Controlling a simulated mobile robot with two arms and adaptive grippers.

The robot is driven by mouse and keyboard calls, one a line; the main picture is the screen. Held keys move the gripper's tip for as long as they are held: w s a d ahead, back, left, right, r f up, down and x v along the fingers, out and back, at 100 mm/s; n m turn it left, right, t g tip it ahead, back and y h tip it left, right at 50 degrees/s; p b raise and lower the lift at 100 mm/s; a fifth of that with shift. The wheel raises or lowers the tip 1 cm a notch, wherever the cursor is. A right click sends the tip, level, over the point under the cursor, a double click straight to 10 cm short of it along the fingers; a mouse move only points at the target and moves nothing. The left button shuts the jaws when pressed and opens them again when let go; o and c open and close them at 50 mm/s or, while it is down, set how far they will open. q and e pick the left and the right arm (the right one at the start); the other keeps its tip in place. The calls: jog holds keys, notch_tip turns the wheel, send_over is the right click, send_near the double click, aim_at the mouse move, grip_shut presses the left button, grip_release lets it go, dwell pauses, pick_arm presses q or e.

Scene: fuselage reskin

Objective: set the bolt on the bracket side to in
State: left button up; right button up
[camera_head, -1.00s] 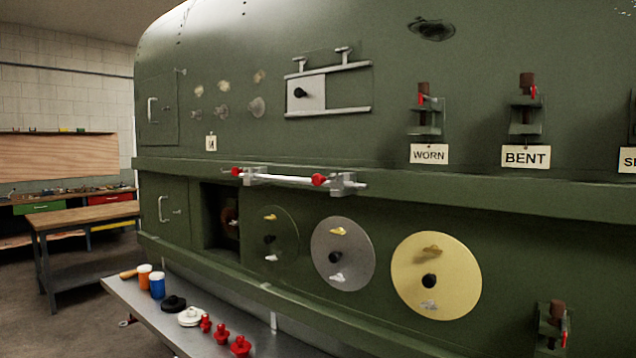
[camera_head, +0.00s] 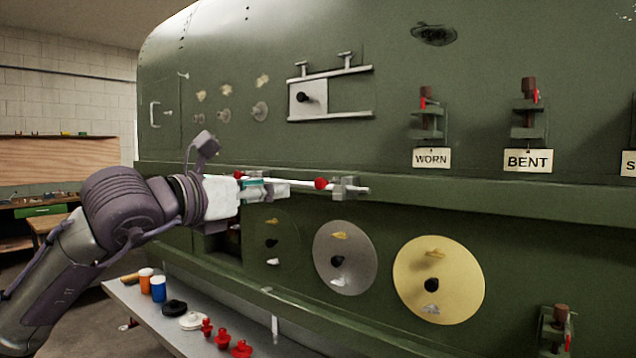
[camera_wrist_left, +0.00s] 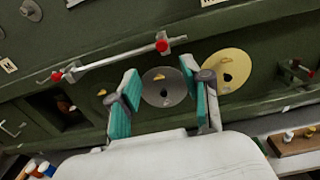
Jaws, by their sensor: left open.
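A pale horizontal bar (camera_head: 305,182) with red knobs runs along the green fuselage ledge. Its right red knob (camera_head: 321,184) sits just left of a grey bracket (camera_head: 349,187). In the left wrist view the bar (camera_wrist_left: 115,60) runs beyond the fingers, with a left red knob (camera_wrist_left: 57,76) and a right red knob (camera_wrist_left: 162,47). I cannot tell which of these is the named bolt. My left gripper (camera_head: 272,188) has teal pads and covers the bar's left part in the head view. In its wrist view the left gripper (camera_wrist_left: 159,68) is open, with nothing between its fingers.
Round grey (camera_head: 346,258) and yellow (camera_head: 438,280) discs with small handles are below the bar. A narrow shelf (camera_head: 140,308) carries cups, dark and white knobs and several red pieces. Clamps labelled WORN (camera_head: 432,158) and BENT (camera_head: 528,160) are above right.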

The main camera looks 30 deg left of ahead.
aim_at(318, 183)
pick_arm(q)
jog(key=w+p, duration=0.2)
jog(key=w, duration=0.2)
jog(key=w+p, duration=0.3)
jog(key=w, duration=0.1)
jog(key=w+d+p, duration=0.1)
jog(key=w+p, duration=0.1)
jog(key=w, duration=0.3)
jog(key=shift+w+d+p, duration=0.1)
jog(key=shift+p, duration=0.3)
jog(key=shift+w, duration=0.4)
jog(key=shift+f, duration=0.1)
grip_shut()
